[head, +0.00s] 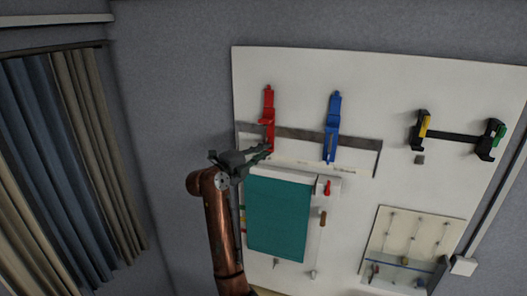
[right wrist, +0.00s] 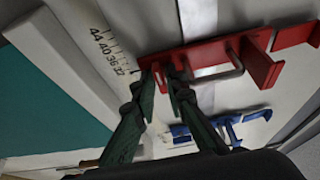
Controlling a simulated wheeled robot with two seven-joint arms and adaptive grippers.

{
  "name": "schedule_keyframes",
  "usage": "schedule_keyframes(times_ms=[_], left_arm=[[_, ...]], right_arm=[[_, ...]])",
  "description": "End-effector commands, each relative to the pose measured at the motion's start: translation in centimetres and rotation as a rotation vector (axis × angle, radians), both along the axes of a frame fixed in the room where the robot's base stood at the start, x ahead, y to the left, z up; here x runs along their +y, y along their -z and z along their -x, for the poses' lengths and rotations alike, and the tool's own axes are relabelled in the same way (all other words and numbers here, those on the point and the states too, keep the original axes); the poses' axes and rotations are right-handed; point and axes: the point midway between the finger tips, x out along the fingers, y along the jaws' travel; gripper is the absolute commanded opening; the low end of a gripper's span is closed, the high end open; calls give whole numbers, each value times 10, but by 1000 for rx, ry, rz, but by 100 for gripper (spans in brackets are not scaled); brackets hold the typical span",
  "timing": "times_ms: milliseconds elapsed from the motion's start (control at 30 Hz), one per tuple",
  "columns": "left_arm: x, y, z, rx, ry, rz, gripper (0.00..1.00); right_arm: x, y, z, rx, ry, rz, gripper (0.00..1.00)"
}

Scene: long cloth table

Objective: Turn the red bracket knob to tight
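The red bracket (head: 268,118) is fixed upright on the white wall board, with a small arm sticking out on its left side. In the right wrist view the red bracket (right wrist: 225,58) runs across the upper part. My right gripper (head: 268,152) is at the bracket's lower end. In the right wrist view its two dark green fingertips (right wrist: 161,76) are a small gap apart at the bracket's left end, with a bit of red between them. Whether they press on it I cannot tell. The knob is mostly hidden by the fingers. My left gripper is not in view.
A blue bracket (head: 332,128) is right of the red one. A teal panel (head: 278,218) hangs just below my gripper, with a small red piece (head: 327,187) beside it. A black holder (head: 455,137) is at the right. Curtains (head: 65,150) hang at the left.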

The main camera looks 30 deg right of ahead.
Motion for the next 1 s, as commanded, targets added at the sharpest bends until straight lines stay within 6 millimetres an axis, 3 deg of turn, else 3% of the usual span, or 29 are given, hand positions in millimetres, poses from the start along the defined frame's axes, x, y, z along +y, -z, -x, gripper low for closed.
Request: schedule_keyframes(times_ms=[133,667,1000], left_arm=[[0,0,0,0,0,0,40],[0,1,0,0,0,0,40],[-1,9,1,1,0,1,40]], right_arm=[[0,0,0,0,0,0,0],[0,0,0,-25,0,-23,0],[1,0,0,-187,0,-163,0]])
